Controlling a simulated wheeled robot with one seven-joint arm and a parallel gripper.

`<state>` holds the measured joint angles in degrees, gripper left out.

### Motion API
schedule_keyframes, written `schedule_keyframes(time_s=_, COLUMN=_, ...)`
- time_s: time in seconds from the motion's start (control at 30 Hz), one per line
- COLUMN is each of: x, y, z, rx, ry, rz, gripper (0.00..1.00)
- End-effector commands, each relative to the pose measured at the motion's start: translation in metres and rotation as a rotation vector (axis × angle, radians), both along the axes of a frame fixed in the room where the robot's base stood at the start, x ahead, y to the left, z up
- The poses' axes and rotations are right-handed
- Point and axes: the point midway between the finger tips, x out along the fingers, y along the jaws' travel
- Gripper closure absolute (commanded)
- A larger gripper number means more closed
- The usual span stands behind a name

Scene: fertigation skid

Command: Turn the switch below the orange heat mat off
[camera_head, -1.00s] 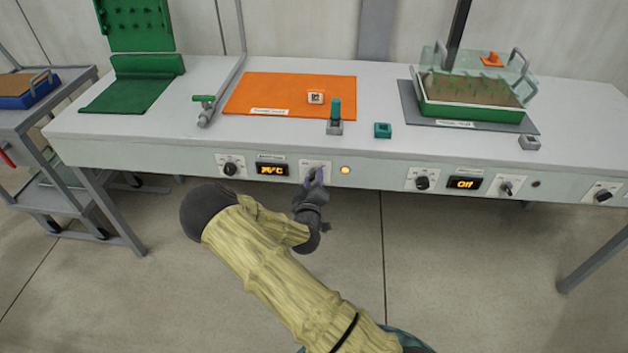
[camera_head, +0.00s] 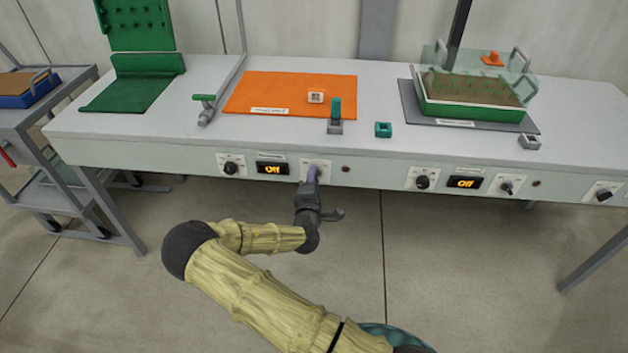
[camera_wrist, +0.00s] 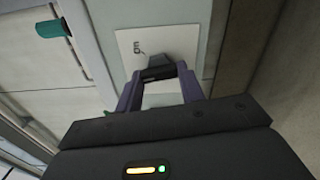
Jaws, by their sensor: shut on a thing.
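The orange heat mat (camera_head: 290,92) lies on the bench top. My gripper (camera_head: 313,174) is at the white switch plate (camera_head: 325,165) and hides most of the switch in the head view. In the wrist view, the purple fingers of my gripper (camera_wrist: 160,92) are shut on the black switch (camera_wrist: 158,70). The label on the plate (camera_wrist: 128,42) shows beside the switch.
A black knob (camera_head: 230,169) sits left of the display. A green tray (camera_head: 470,112) stands on a grey mat. The floor before the bench is clear.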

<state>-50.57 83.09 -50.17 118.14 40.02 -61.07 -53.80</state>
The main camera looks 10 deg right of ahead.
Motion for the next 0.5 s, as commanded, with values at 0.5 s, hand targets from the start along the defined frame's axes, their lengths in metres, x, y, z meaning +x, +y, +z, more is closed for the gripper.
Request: schedule_keyframes(time_s=0.5, x=-0.0002, y=0.0003, z=-0.0028, rx=-0.444, ry=0.144, rz=0.002, gripper=0.85)
